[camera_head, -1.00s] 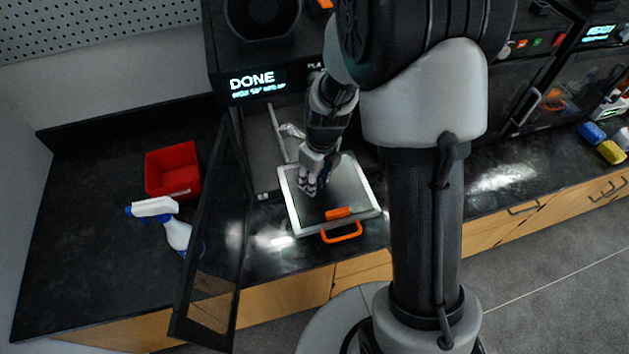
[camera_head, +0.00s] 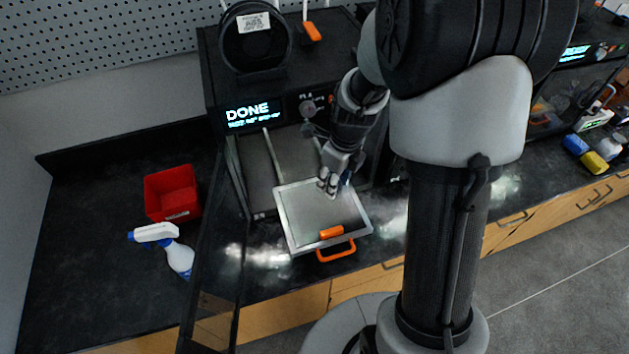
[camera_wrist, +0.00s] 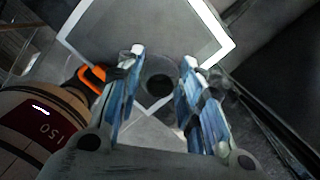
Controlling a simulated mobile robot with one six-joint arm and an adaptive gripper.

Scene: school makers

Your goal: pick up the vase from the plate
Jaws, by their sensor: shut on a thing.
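The plate (camera_head: 310,210) is a grey square with a pale rim and an orange handle (camera_head: 337,251) at its front. It lies in front of the open printer, and it also shows at the top of the wrist view (camera_wrist: 180,22). My gripper (camera_head: 328,186) is over the plate's back right part. In the wrist view my gripper (camera_wrist: 162,56) has its blue-padded fingers on both sides of the grey vase (camera_wrist: 146,100), whose dark round opening faces the camera. The gripper is shut on the vase. In the head view I cannot make out the vase behind the gripper.
The printer (camera_head: 245,150) reads DONE, and its open door (camera_head: 215,260) stands to the plate's left. A red bin (camera_head: 172,192) and a spray bottle (camera_head: 172,250) are on the left counter. Blue and yellow items (camera_head: 595,160) lie far right.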

